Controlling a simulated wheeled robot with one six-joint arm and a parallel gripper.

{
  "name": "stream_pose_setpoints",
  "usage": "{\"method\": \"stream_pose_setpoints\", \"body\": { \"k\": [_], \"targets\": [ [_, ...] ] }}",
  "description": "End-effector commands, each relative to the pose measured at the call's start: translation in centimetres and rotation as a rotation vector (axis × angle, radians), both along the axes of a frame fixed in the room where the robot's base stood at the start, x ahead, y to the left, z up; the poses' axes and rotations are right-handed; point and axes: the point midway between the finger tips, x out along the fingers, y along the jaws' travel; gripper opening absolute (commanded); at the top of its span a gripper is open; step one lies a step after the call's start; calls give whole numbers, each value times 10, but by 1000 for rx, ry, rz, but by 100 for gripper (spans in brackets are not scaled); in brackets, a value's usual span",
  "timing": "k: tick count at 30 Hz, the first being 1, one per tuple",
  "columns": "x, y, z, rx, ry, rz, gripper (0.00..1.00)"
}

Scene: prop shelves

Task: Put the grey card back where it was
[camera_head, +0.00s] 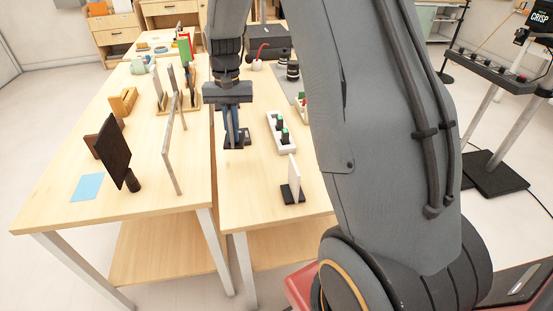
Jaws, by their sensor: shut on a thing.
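My gripper (232,138) points down over the right-hand table, its fingers shut on a thin, dark bluish-grey thing seen nearly edge-on. I take it to be the grey card, but the fingers hide most of it. A low black stand (245,142) is right at the fingertips. I cannot tell whether the card's lower edge touches it.
A white card in a black stand (293,180) is at the near right. A white tray with green-topped items (277,130) is right of my gripper. A dark brown panel (110,150) and blue sheet (88,187) are on the left table. A narrow gap separates the tables.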

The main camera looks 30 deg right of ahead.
Motion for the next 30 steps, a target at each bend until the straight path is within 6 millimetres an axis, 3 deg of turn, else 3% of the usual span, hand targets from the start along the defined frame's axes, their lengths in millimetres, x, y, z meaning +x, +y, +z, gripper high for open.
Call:
{"method": "stream_pose_setpoints", "body": {
  "k": [9, 15, 21, 30],
  "targets": [
    [-35, -82, 2, -3, -8, -817, 0],
    [-54, -118, 2, 2, -3, -1229, 0],
    [-62, -130, -4, 5, 3, -1391, 0],
    [-64, -130, -49, 4, 6, -1399, 0]
  ]
}}
